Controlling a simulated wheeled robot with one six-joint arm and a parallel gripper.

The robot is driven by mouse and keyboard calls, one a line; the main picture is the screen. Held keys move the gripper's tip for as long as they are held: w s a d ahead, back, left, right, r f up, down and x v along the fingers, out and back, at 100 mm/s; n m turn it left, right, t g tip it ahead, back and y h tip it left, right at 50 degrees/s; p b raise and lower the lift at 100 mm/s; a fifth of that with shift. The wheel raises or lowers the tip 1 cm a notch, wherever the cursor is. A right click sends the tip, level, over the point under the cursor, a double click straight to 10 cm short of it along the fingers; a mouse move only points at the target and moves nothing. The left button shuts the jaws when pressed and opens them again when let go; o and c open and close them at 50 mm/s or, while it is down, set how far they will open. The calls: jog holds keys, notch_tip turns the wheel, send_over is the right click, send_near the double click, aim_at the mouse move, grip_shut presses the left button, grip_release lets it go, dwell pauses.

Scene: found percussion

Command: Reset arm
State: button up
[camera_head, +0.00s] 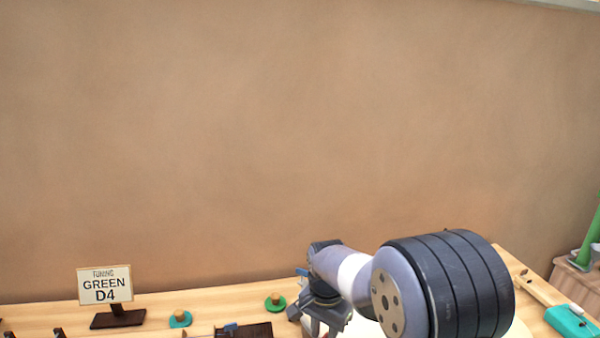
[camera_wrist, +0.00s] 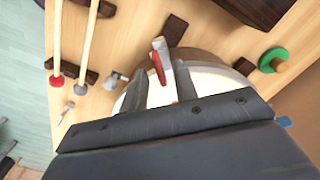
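My gripper (camera_head: 325,318) hangs from my arm at the lower middle of the head view, low over the table. In the wrist view my gripper (camera_wrist: 160,90) shows two grey fingers standing apart. A small red and white piece (camera_wrist: 158,62) shows between and beyond the fingertips, above or on a round white-topped thing with a brown rim (camera_wrist: 205,57). I cannot tell whether the fingers touch the piece.
A sign reading "TUNING GREEN D4" (camera_head: 105,287) stands at the left. A green disc with a wooden knob (camera_head: 275,303) and a teal one (camera_head: 180,319) lie on the table (camera_head: 235,301). Two sticks (camera_wrist: 88,35) lie on dark rests. A teal block (camera_head: 571,322) is at right.

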aim_at(324, 337)
notch_tip(324, 337, up, 11)
notch_tip(324, 337, down, 12)
jog(key=shift+r, duration=0.2)
jog(key=n+b, duration=0.1)
jog(key=n, duration=0.4)
jog(key=shift+r+n, duration=0.1)
jog(key=shift+n, duration=0.2)
jog(key=n+b, duration=0.1)
jog(key=n, duration=0.3)
jog(key=shift+n, duration=0.4)
jog(key=shift+s, duration=0.1)
